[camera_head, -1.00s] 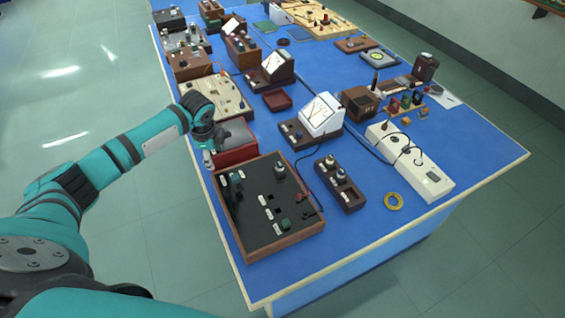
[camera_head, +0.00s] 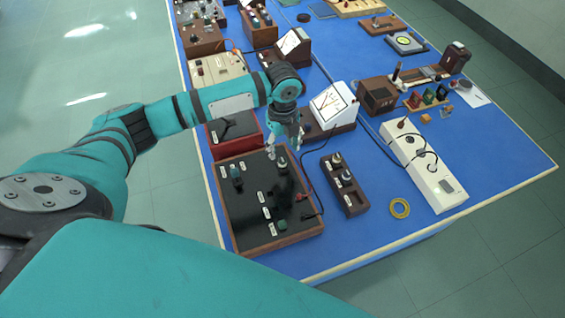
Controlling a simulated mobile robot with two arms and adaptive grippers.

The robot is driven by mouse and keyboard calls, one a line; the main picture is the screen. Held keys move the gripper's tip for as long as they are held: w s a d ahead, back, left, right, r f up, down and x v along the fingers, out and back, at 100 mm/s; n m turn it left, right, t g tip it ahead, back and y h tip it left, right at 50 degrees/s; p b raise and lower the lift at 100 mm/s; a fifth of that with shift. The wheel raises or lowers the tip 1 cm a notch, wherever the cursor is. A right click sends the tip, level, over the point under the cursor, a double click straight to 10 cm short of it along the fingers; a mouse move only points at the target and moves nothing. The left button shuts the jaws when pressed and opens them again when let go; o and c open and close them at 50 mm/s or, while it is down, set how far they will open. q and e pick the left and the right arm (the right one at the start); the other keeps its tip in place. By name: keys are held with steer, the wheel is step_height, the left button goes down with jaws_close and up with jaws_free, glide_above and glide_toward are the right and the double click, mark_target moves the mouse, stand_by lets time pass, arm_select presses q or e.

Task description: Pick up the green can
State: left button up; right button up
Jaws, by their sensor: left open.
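I cannot clearly make out a green can. A small green item (camera_head: 429,97) stands in a wooden holder at the right, but it is too small to name. My left gripper (camera_head: 284,147) points down over the far edge of the black-topped wooden panel box (camera_head: 250,200). It is open, with nothing visible between its fingers, and is well left of the green item. A short green knob-like piece (camera_head: 283,225) sits on the panel's near right part. My right gripper is not in view.
A white-faced meter (camera_head: 333,106) stands just right of my gripper. Blue tabletop (camera_head: 500,150) is clear at the right.

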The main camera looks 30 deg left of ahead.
mark_target(282, 160)
arm_select(q)
step_height(282, 160, down, 3)
steer(key=shift+f+p, duration=0.1)
steer(key=shift+p, duration=0.35)
step_height(282, 160, down, 4)
steer(key=shift+r+p, duration=0.2)
steer(key=shift+p, duration=0.5)
steer(key=shift+f, duration=0.35)
steer(key=shift+c, duration=0.2)
steer(key=c, duration=0.9)
steer(key=shift+a, duration=0.1)
jaws_close()
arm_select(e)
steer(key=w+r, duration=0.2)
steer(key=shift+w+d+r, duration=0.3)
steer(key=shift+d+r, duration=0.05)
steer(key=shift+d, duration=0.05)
